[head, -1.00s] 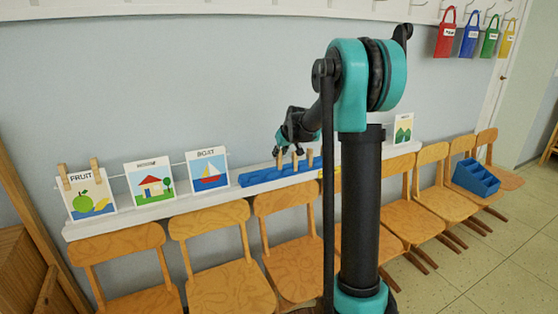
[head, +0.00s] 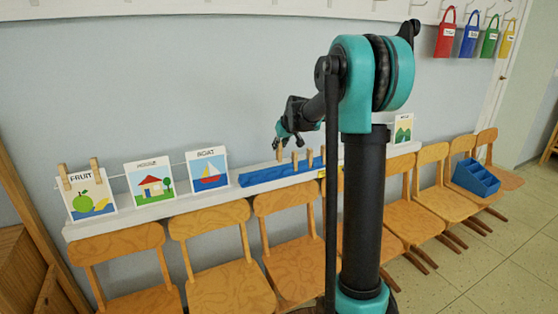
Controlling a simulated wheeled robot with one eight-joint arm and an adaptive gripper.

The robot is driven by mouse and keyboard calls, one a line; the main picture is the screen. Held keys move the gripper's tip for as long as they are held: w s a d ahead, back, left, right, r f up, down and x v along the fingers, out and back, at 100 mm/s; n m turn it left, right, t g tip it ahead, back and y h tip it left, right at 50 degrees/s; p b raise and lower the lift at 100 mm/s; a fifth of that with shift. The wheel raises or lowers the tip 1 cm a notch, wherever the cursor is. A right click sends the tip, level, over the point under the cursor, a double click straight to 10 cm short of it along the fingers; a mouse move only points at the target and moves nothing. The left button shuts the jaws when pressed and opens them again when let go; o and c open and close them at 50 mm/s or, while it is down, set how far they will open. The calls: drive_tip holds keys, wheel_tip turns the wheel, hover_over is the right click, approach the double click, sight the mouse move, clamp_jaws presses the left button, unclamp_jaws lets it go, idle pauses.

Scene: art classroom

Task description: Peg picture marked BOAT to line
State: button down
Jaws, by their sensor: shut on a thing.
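The BOAT picture (head: 208,171) shows a sailboat and stands upright on the white ledge, in front of the thin line (head: 178,164). No peg shows on it. My gripper (head: 281,141) is above the left part of the blue peg holder (head: 262,178). It is shut on the leftmost wooden peg (head: 279,155), small in view. Two more pegs stand to its right in the holder, the middle peg (head: 294,159) and the right peg (head: 309,157). My arm hides the holder's right end.
The FRUIT picture (head: 90,197) hangs at the left with two pegs on its top edge. The house picture (head: 149,182) stands between it and the boat. Another picture (head: 403,129) is right of my arm. Wooden chairs (head: 213,226) line the front of the ledge.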

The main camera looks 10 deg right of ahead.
sight(280, 155)
drive_tip(key=shift+s+d+r, duration=0.15)
drive_tip(key=shift+s+d, duration=0.1)
drive_tip(key=shift+s, duration=0.55)
drive_tip(key=shift+s+d+r, duration=0.2)
drive_tip(key=shift+s+d, duration=0.1)
drive_tip(key=shift+s, duration=0.5)
drive_tip(key=shift+s+d+r, duration=0.15)
drive_tip(key=shift+s+d, duration=0.1)
drive_tip(key=shift+s, duration=0.55)
